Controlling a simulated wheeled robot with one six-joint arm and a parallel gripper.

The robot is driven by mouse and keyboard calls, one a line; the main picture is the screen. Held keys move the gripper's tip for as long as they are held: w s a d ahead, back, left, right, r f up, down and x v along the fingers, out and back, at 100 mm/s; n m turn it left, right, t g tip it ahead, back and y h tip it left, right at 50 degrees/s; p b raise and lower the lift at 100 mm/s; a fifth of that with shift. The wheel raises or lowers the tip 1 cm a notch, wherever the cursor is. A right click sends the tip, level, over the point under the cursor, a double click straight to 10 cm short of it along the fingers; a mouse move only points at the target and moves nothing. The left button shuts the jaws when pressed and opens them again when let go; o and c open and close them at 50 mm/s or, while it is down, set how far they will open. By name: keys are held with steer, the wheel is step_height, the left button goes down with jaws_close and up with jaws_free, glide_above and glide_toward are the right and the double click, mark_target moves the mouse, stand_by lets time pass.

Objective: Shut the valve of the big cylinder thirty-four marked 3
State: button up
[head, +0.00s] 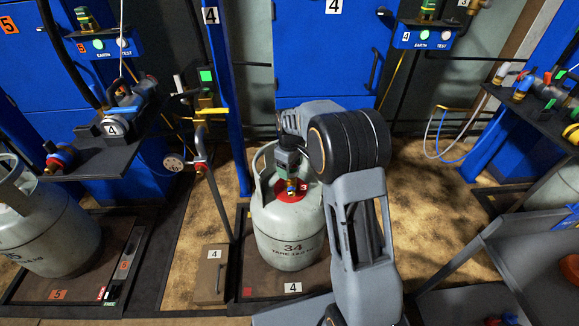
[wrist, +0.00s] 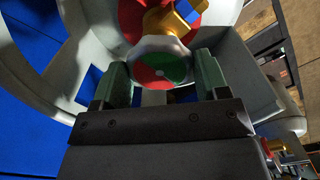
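The big grey cylinder (head: 285,235) bears the number 34 and stands upright on a scale platform (head: 262,286). A red disc (head: 308,190) marked 3 lies on its top around the valve. My gripper (head: 289,163) is over this top, inside the collar. In the wrist view, the round valve handwheel (wrist: 160,68) has a pale rim and a red and green face. It sits between the two green fingers of my gripper (wrist: 162,72), very close to both. Whether they press on it I cannot tell. Behind it are the brass valve body (wrist: 163,20) and a blue part.
A scale platform on the left carries another grey cylinder (head: 45,230). A shelf (head: 100,155) with a device marked 4 juts out above it. A box (head: 210,273) marked 4 stands left of cylinder 34. A blue post (head: 238,120) rises behind; grey trays (head: 490,250) are at right.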

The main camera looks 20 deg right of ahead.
steer(key=c, duration=0.4)
steer(key=shift+c, duration=0.2)
steer(key=shift+r+p, duration=0.1)
steer(key=shift+p, duration=0.2)
